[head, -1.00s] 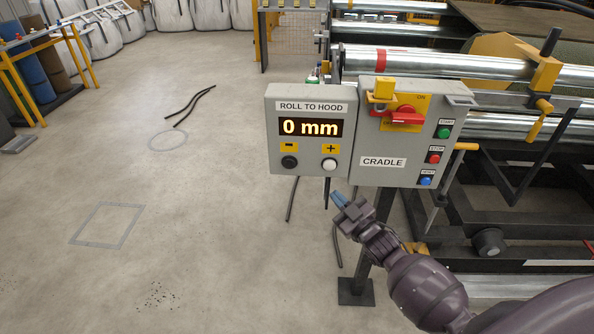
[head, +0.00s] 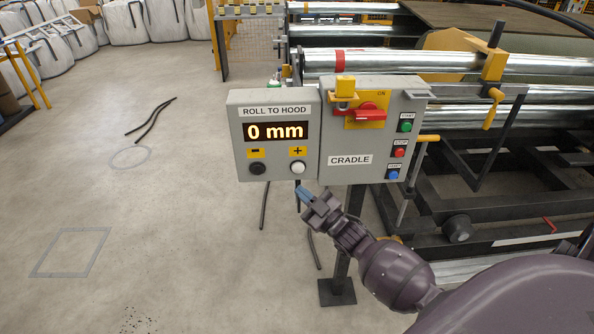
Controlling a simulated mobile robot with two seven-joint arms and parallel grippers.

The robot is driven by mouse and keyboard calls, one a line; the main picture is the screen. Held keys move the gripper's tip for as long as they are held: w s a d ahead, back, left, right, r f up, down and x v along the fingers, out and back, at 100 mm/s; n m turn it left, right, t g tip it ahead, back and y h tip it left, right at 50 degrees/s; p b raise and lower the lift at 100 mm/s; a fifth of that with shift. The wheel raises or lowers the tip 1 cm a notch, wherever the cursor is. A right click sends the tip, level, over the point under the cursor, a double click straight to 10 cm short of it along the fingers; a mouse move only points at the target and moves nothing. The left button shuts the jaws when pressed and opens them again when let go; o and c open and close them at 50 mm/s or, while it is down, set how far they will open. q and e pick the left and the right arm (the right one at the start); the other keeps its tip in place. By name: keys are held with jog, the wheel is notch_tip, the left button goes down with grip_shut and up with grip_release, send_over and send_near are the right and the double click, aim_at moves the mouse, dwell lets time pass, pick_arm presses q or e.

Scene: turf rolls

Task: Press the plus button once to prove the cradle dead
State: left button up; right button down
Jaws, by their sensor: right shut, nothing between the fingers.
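The plus button (head: 298,168) is a white round button under a yellow plus label, on the grey roll-to-hood box (head: 240,137). The box's display (head: 276,132) reads 0 mm. A black minus button (head: 257,169) sits to its left. The grey cradle box (head: 335,143) joins it on the right, with a red switch handle (head: 368,115) on a yellow plate. My right gripper (head: 303,194) is shut and empty, its blue fingertips just below the plus button in the picture. I see no contact with the button. My left gripper is out of view.
Green (head: 405,126), red (head: 400,153) and blue (head: 393,174) buttons line the cradle box's right side. A dark post (head: 338,266) holds up the boxes. Steel rollers (head: 400,62) and a dark frame stand behind at right. The floor (head: 170,220) at left is mostly clear.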

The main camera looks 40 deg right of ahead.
aim_at(298, 168)
jog(key=w+d, duration=0.1)
jog(key=w, duration=0.1)
jog(key=w+d+b, duration=0.2)
jog(key=w, duration=0.1)
jog(key=shift+w+d, duration=0.2)
jog(key=shift+w, duration=0.1)
dwell(0.6)
dwell(0.9)
jog(key=shift+w, duration=0.1)
dwell(0.5)
jog(key=shift+w+d, duration=0.2)
jog(key=shift+w, duration=0.05)
jog(key=shift+w+d+b, duration=0.1)
jog(key=shift+w+b, duration=0.05)
jog(key=shift+b, duration=0.15)
dwell(0.4)
